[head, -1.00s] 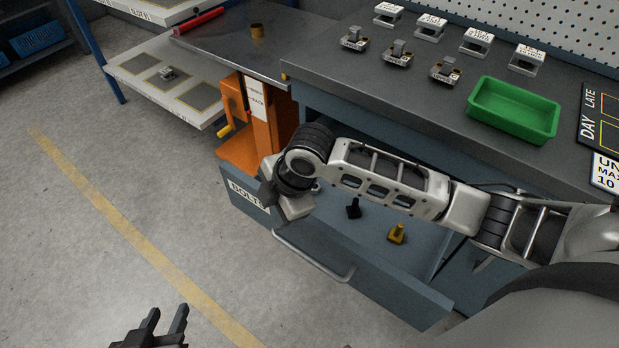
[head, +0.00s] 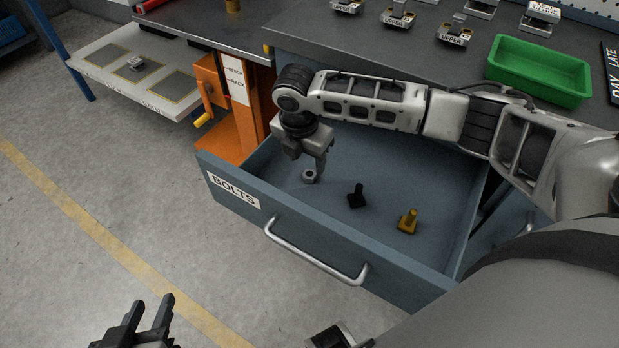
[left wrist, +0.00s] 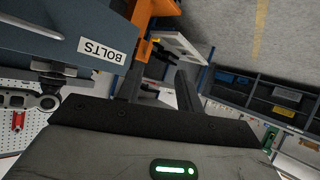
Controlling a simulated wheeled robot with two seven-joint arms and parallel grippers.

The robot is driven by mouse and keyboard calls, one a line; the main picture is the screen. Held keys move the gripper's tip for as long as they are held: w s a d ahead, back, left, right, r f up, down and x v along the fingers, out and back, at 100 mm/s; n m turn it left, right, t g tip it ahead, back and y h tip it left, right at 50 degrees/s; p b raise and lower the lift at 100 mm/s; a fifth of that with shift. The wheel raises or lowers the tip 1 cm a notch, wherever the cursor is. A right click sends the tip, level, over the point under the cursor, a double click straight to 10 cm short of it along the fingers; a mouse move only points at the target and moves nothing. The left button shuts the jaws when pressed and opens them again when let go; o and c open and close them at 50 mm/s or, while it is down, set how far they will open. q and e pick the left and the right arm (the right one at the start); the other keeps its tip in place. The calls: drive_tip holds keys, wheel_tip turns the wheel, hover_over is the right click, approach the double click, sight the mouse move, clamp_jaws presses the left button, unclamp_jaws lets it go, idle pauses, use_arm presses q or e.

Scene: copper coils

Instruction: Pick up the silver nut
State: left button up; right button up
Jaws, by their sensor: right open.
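The silver nut (head: 309,177) lies on the floor of the open blue drawer labelled BOLTS (head: 234,192), near its left side. My right gripper (head: 316,161) points down into the drawer, open, with its fingers just above and beside the nut. The fingers partly overlap in this view, so I cannot tell whether they touch the nut. My left gripper (head: 142,318) is open and empty over the floor, outside the drawer. Its two parted fingers also show in the left wrist view (left wrist: 157,88).
The drawer's handle (head: 315,255) sticks out in front. A green bin (head: 540,70) sits on the workbench. An orange stand (head: 238,125) is left of the drawer.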

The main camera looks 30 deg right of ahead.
sight(310, 174)
drive_tip(key=shift+d+f, duration=0.1)
drive_tip(key=shift+f, duration=0.55)
drive_tip(key=f, duration=0.1)
drive_tip(key=f+b, duration=0.1)
drive_tip(key=f, duration=0.1)
drive_tip(key=d+f, duration=0.1)
drive_tip(key=shift+w+f+b, duration=0.35)
drive_tip(key=shift+w+b, duration=0.05)
use_arm(q)
drive_tip(key=f, duration=0.3)
drive_tip(key=shift+w+d+f+g, duration=0.35)
drive_tip(key=shift+d+g, duration=0.05)
use_arm(e)
drive_tip(key=c, duration=1.1)
use_arm(q)
drive_tip(key=shift+r, duration=0.2)
